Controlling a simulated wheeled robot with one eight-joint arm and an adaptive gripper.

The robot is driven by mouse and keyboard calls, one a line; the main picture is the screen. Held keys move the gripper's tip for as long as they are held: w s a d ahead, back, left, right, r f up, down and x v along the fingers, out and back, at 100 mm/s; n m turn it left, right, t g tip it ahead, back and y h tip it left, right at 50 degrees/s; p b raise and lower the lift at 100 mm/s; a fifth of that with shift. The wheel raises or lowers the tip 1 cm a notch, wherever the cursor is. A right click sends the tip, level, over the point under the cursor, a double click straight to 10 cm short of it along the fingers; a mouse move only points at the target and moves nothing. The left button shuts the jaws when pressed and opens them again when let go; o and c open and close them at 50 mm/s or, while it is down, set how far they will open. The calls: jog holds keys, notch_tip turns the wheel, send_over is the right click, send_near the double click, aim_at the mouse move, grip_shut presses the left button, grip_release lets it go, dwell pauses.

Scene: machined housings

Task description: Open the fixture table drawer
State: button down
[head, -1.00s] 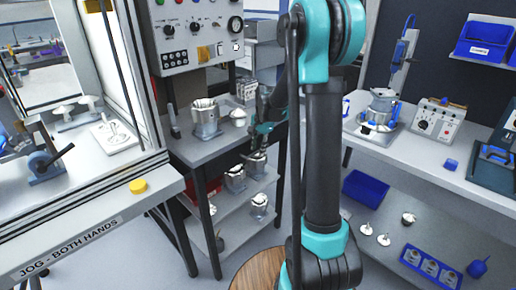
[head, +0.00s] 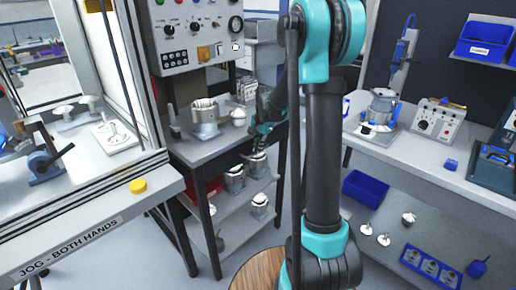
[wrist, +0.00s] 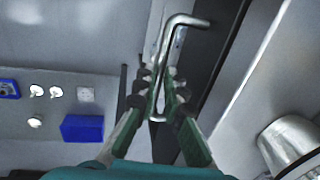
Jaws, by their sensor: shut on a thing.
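The drawer handle (wrist: 161,50), a bent metal rod, runs between the fingers of my gripper (wrist: 162,78) in the wrist view. My gripper is shut on the handle. The fixture table (head: 180,152) is grey with dark legs and stands left of my arm in the head view. My gripper also shows there (head: 260,140), small and partly hidden by my arm, at the table's right side. A dark strip beside the handle shows in the wrist view. I cannot tell from these frames how far the drawer stands out.
Machined housings (head: 205,120) stand on the table top, with more on the shelf below. A press with a yellow button (head: 138,186) is at the left. A workbench (head: 385,146) is at the right, with a blue bin (head: 366,188) on its lower shelf.

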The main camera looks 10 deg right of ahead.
jog(key=s+d, duration=0.7)
jog(key=s, duration=0.2)
jog(key=s+d, duration=0.7)
jog(key=s, duration=0.3)
jog(key=c, duration=1.6)
grip_release()
notch_tip(320, 180, up, 12)
jog(key=s+d, duration=0.1)
jog(key=s, duration=0.1)
jog(key=shift+d+f, duration=0.1)
jog(key=s+a+f+n+t, duration=0.1)
jog(key=s+a+f+n, duration=0.3)
jog(key=f, duration=0.3)
jog(key=s+a+f+n+t+h, duration=0.1)
jog(key=s+a+f+n, duration=0.3)
jog(key=a+f+n, duration=0.3)
jog(key=shift+s, duration=0.4)
